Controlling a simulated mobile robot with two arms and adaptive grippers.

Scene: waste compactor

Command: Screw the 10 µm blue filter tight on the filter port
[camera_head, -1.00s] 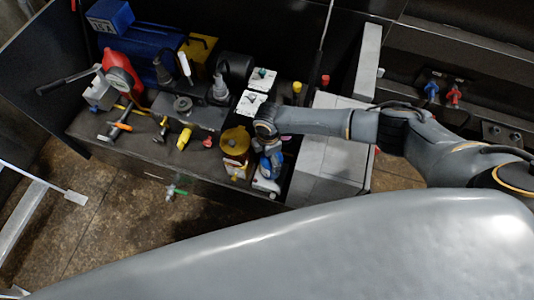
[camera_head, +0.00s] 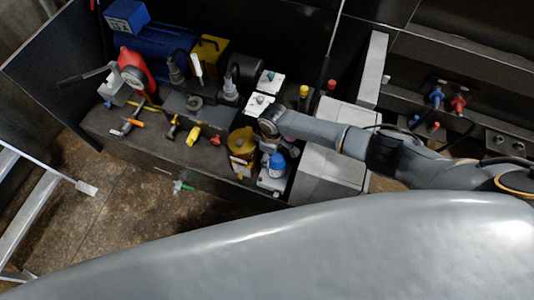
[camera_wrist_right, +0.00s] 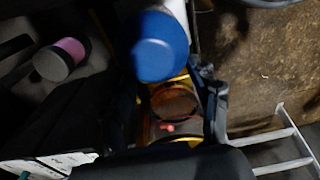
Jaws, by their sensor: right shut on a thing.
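The blue filter (camera_head: 277,163) stands at the front right of the bench, just right of an amber and yellow bowl. Its round blue end (camera_wrist_right: 160,47) shows in the right wrist view, with a white part behind it. My right gripper (camera_wrist_right: 165,75) is around it, with dark fingers on both sides, and is shut on it. In the head view the fingers are mostly hidden under my right wrist. The filter port and the thread are hidden, so I cannot tell how the filter sits there. My left gripper is not in view.
The amber and yellow bowl (camera_head: 241,142) is close to the filter. White boxes (camera_head: 259,104) lie behind it, and a grey cabinet (camera_head: 326,178) stands at the right. A blue motor (camera_head: 155,50), a red part and several valves fill the left. Floor is open in front.

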